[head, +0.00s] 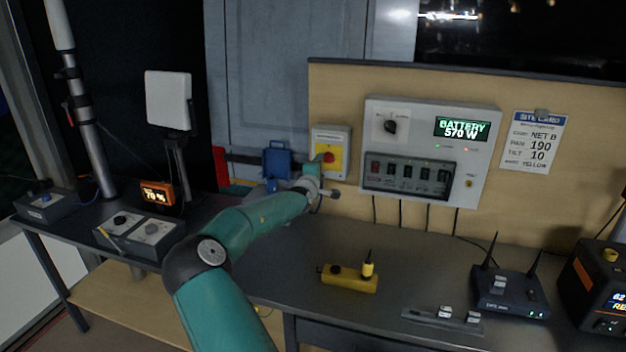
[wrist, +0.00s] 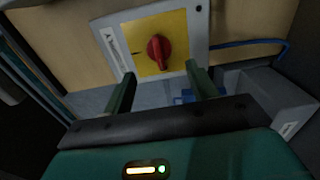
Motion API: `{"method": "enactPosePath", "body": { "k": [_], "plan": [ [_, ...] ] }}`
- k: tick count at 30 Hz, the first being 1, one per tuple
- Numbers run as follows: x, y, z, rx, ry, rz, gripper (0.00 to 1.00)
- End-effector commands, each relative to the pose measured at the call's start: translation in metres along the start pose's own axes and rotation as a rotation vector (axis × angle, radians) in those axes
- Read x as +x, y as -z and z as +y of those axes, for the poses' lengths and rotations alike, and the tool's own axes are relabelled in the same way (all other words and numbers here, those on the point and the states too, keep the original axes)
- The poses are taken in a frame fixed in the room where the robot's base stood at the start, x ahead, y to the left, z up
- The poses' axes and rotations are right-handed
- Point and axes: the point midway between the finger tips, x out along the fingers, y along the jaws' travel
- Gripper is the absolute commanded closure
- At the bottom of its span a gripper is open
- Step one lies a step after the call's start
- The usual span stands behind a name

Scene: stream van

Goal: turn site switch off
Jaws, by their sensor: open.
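The switch is a red rotary knob on a yellow plate (head: 329,150), set in a light grey box on the wooden back panel. In the wrist view the red knob (wrist: 159,52) faces me, its grip bar standing roughly upright on the plate. A label is on the box to its left; its text is too small to read. My gripper (wrist: 160,75) is open and empty, its two fingers apart on either side below the knob, with no clear contact. In the head view my gripper (head: 314,182) is just below and in front of the switch box, partly hiding its lower edge.
A grey power panel (head: 480,120) reading "BATTERY 570 W" is to the right, with a small rotary knob and several rocker switches. A blue object (head: 277,160) is close left of my gripper. A yellow device (head: 350,279) and a router (head: 511,292) stand on the dark bench.

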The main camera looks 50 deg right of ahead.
Motion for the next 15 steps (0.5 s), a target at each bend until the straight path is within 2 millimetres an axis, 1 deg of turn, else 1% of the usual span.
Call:
{"method": "enactPosePath", "body": {
  "k": [1,3,9,12,15],
  "plan": [
    [-0.011,0.001,0.001,0.001,0.000,0.001,0.42],
    [-0.025,0.001,0.000,0.001,0.001,0.000,0.42],
    [-0.061,0.000,0.000,-0.001,0.001,0.000,0.42],
    [-0.072,0.000,0.001,0.000,-0.002,0.000,0.42],
    [-0.079,0.000,0.001,0.000,-0.001,-0.001,0.42]
  ]
}}
